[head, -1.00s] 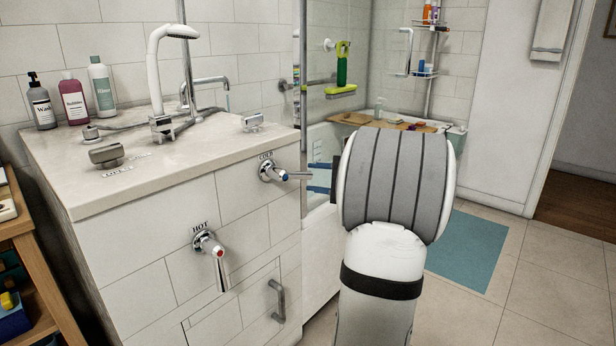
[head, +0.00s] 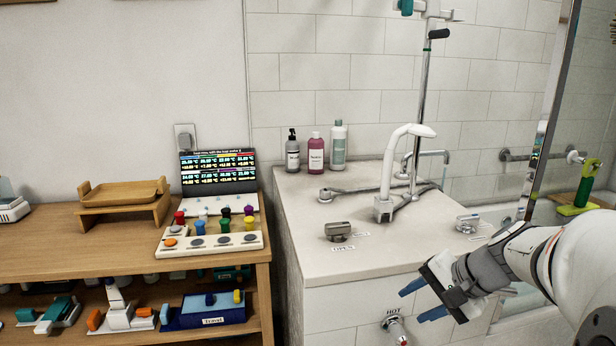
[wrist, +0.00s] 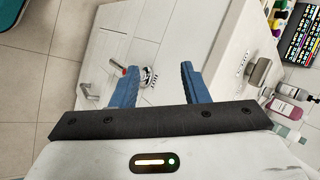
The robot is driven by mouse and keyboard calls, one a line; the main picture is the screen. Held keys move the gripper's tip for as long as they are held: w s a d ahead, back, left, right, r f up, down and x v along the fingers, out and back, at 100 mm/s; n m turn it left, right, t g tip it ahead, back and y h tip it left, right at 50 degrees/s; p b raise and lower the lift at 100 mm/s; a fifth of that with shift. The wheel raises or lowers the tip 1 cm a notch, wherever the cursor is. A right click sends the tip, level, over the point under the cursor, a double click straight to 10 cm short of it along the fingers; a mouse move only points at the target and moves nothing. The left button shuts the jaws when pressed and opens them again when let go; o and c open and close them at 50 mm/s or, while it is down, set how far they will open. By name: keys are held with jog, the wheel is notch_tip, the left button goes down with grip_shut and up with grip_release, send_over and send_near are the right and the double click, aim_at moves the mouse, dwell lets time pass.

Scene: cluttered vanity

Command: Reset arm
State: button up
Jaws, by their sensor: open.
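My gripper (head: 423,301) is at the lower right of the head view, in front of the tiled vanity (head: 350,300). Its two blue fingers are spread apart with nothing between them. In the wrist view my gripper (wrist: 153,82) also shows open and empty. The hot lever (head: 395,328) is on the vanity front below and left of the fingers, apart from them in the head view. In the wrist view the red-marked hot lever (wrist: 118,68) appears beyond the fingers.
A white faucet (head: 385,180), a grey knob (head: 338,231) and several bottles (head: 316,153) stand on the counter. A wooden table (head: 100,240) on the left holds a wooden tray (head: 125,190), a display (head: 218,172) and a panel of coloured knobs (head: 210,242). A green-handled brush (head: 584,190) hangs at right.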

jog(key=s+a+r+n+g+h+p, duration=0.1)
jog(key=s+a+r+n+h+p, duration=0.2)
jog(key=s+r+p, duration=0.3)
jog(key=s+a+r+n+g+h+p, duration=0.1)
jog(key=s+a+r+n+h+p, duration=0.1)
jog(key=s+r+n+p, duration=0.4)
jog(key=s+a+p, duration=0.1)
jog(key=p, duration=0.2)
jog(key=shift+s+h, duration=0.25)
jog(key=shift+h, duration=0.15)
jog(key=shift+r, duration=0.1)
